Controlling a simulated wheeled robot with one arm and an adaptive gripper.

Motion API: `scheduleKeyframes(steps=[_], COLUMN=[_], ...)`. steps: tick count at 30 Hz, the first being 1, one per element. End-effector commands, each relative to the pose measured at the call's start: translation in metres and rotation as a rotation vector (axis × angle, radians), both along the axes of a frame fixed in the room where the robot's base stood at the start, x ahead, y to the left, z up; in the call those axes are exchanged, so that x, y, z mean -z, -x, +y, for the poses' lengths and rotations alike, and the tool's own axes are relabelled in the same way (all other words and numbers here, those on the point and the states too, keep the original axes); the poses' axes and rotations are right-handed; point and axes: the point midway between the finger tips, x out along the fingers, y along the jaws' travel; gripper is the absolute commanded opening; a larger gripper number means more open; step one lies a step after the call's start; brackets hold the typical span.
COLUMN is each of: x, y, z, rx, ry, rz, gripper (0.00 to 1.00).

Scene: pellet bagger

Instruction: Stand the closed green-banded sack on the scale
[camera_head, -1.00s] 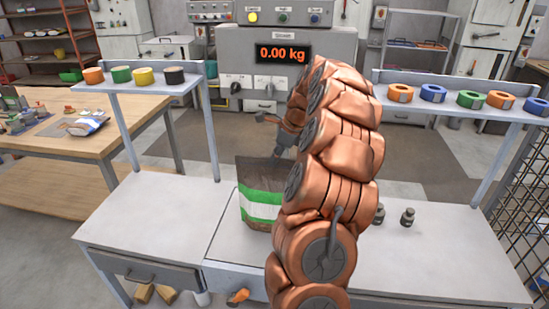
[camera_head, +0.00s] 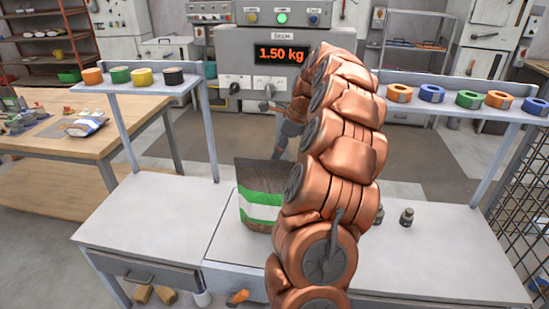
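The dark sack with a green and white band (camera_head: 260,205) stands upright on the pale scale plate (camera_head: 224,240) at the middle of the bench. Its right side is hidden behind my copper arm. The display (camera_head: 282,54) behind it reads 1.50 kg, and the green lamp (camera_head: 282,18) above is lit. My gripper (camera_head: 279,154) is at the sack's top edge, partly hidden by my arm. I cannot tell whether its fingers still touch or hold the sack.
Tape rolls stand on the left shelf (camera_head: 140,84) and the right shelf (camera_head: 455,106), whose posts flank the bench. Small metal weights (camera_head: 407,216) stand right of my arm.

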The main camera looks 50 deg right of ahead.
Motion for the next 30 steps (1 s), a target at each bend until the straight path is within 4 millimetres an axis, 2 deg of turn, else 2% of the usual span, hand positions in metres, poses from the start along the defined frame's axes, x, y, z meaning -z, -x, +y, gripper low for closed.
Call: scheduleKeyframes(steps=[4,12,19,30], x=[-0.026,-0.059,-0.072,-0.075], y=[0.008,0.020,0.025,0.024], z=[-0.007,-0.014,-0.017,-0.012], rx=[0.002,0.000,0.000,-0.017], ry=[0.004,0.000,-0.001,0.001], rz=[-0.004,0.000,0.001,0.000], gripper=[0.35,0.35,0.35,0.35])
